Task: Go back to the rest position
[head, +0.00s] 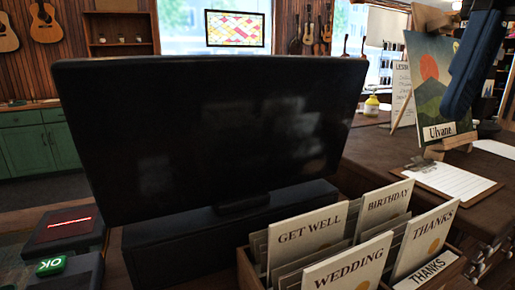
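A dark blue link of my arm (474,62) hangs down at the upper right, in front of the right edge of a painted picture marked "Ulvane" (432,85). I cannot make out my gripper's fingers anywhere in the head view. What it holds, if anything, does not show.
A large black monitor (215,130) fills the middle. A wooden card box (247,272) with several greeting cards stands front right. A clipboard (455,181) lies on the brown counter (370,148). A card terminal with a green OK key (50,266) is at front left.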

